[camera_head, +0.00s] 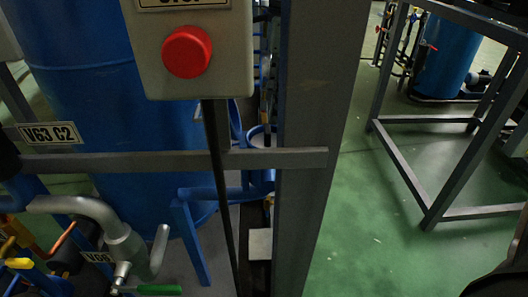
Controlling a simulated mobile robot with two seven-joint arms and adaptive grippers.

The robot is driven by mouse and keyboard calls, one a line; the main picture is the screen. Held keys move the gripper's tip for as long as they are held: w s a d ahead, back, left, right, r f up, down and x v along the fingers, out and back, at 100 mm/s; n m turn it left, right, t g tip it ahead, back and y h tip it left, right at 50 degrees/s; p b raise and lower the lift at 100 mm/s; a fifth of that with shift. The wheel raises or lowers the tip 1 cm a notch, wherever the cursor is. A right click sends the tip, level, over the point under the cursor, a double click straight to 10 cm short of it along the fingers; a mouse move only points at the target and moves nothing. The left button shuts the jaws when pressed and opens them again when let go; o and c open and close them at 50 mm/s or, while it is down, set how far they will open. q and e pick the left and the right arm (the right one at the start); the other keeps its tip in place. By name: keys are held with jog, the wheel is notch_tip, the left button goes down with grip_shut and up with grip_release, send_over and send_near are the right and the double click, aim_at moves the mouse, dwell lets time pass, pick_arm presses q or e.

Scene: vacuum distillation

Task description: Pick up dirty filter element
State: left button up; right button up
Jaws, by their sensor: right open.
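I cannot make out a dirty filter element for sure in the head view. A small blue cylindrical housing (262,138) stands behind the grey post, partly hidden by the frame bar; what is in it is too small to tell. My right gripper (503,272) shows only as a dark shape at the lower right edge, open, over the green floor and well apart from the housing. My left gripper is not in view.
A large blue tank (85,110) labelled V63 C2 stands left, behind a grey frame bar (120,161). A grey box with a red stop button (187,52) is in front. Pipes and a green-handled valve (152,290) are lower left. Green floor (375,240) is clear beside a table frame (405,168).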

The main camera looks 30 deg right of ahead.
aim_at(268, 128)
jog(key=f, duration=0.3)
jog(key=a+f, duration=0.1)
jog(key=f, duration=0.1)
jog(key=shift+w+f+p, duration=0.2)
jog(key=shift+f+p, duration=0.05)
jog(key=shift+p, duration=0.15)
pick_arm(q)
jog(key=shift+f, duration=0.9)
pick_arm(e)
grip_shut()
